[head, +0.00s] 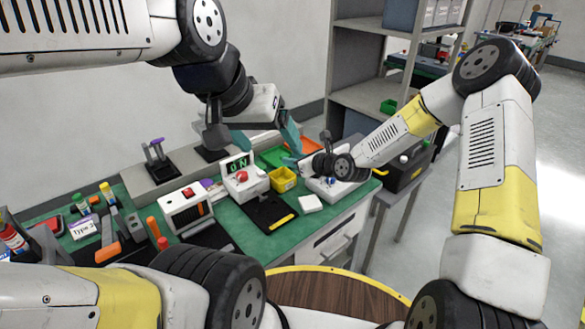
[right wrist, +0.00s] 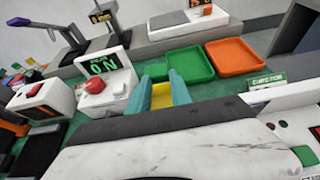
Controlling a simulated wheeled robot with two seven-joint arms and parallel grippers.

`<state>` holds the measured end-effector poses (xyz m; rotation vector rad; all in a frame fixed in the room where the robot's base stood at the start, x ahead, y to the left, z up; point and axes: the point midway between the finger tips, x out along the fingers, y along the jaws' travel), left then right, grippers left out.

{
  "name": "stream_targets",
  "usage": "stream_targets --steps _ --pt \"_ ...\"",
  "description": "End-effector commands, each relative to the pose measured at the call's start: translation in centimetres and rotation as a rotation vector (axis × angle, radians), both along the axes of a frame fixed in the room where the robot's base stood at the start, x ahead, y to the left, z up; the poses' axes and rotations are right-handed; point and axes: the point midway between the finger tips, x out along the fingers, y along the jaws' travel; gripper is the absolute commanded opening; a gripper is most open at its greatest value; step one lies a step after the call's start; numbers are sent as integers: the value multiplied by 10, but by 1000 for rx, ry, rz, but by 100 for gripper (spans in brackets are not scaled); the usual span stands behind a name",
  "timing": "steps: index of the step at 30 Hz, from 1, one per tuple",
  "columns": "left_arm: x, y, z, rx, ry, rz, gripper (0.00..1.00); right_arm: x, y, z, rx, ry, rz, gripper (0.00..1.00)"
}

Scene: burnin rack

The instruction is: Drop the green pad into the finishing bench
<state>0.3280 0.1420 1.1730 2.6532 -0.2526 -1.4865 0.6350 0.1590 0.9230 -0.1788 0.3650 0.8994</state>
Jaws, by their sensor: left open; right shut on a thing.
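A bench with a green top (head: 232,222) runs along the wall in the head view; no label shows whether it is the finishing bench. My right gripper (right wrist: 166,92) reaches low over its right end. Its teal fingers show in the right wrist view with yellow between them, and I cannot tell whether that is a held thing or the yellow bin (head: 284,180) behind. What it is shut on is not clear. I cannot make out the green pad for certain. My left gripper (head: 265,138) is open and empty above the back of the bench.
A green tray (right wrist: 189,66) and an orange tray (right wrist: 233,57) lie side by side. Tools crowd the left end. A grey shelf (head: 362,65) stands behind.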

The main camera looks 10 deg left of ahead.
Motion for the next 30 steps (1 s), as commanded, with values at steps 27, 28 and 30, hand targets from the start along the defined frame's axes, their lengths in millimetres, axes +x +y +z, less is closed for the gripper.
stream_targets --steps 27,28,30 --pt "0 0 0 0 0 0 81 0 -1 -53 0 0 -3 39" --pt "0 0 0 0 0 0 81 0 -1 -53 0 0 -3 45" --pt "0 0 0 0 0 0 81 0 -1 -53 0 0 -4 51"
